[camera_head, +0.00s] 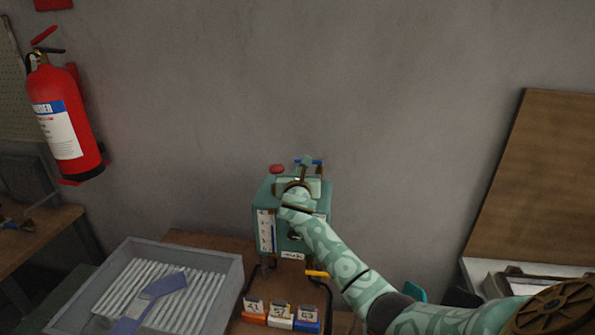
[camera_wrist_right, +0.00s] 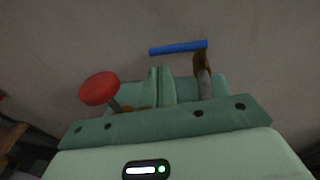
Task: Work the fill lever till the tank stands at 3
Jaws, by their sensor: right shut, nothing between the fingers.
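The green tank machine (camera_head: 264,203) stands on a wooden table against the wall. A white gauge strip (camera_head: 265,231) runs up its front left; its level is too small to read. A lever with a blue bar handle (camera_wrist_right: 178,47) rises at the back right of its top, and a red round knob (camera_wrist_right: 100,88) stands at the left. My right gripper (camera_wrist_right: 160,88) is shut and empty over the machine's top, between the knob and the lever, apart from the blue bar in the wrist view. My right forearm hides part of the machine's front. My left gripper is not in view.
A grey tray (camera_head: 228,291) with white ribs and a blue sock-like piece (camera_head: 150,301) stands at the left. Several numbered blocks (camera_head: 281,318) sit in front of the machine. A red extinguisher (camera_head: 62,120) hangs at left; a brown board (camera_head: 540,180) leans at right.

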